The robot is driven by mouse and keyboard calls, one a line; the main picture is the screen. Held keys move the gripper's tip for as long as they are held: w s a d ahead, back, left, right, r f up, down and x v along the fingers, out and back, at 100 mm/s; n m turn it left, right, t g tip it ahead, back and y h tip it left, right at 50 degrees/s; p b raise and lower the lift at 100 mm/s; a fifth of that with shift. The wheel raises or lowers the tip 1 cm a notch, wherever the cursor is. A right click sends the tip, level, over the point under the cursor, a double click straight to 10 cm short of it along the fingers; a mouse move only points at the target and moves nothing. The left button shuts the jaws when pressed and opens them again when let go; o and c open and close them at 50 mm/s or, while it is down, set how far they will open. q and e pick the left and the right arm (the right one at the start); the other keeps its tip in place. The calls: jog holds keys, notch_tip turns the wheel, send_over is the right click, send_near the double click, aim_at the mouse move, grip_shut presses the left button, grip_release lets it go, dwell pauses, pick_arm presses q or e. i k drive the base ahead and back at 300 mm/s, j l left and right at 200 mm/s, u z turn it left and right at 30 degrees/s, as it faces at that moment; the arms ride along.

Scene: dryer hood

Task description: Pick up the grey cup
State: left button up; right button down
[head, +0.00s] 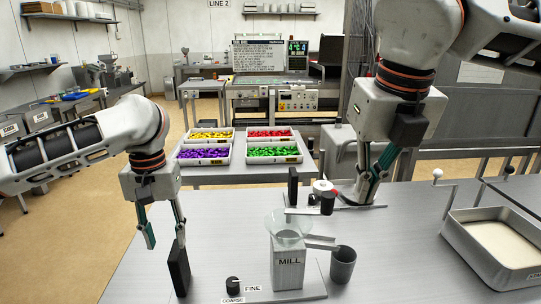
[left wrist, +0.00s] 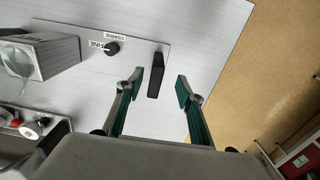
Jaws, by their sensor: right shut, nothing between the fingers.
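The grey cup (head: 342,266) stands upright on the metal table, just right of the mill (head: 288,262) and below its spout. It does not show in the left wrist view. My left gripper (head: 165,238) is open and empty, left of the mill and far from the cup. In the left wrist view its spread fingers (left wrist: 157,86) point toward a black upright block (left wrist: 157,75) near the table edge. My right gripper (head: 366,196) is shut and empty, pointing down above and behind the cup, apart from it.
The mill has a glass hopper (head: 288,225), a black knob (head: 233,283) and COARSE and FINE labels. A metal tray of pale powder (head: 449,243) stands at the right. Trays of coloured pieces (head: 205,153) sit on a table behind. The tabletop between cup and powder tray is clear.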

aim_at(343, 263)
jog(key=k, duration=0.85)
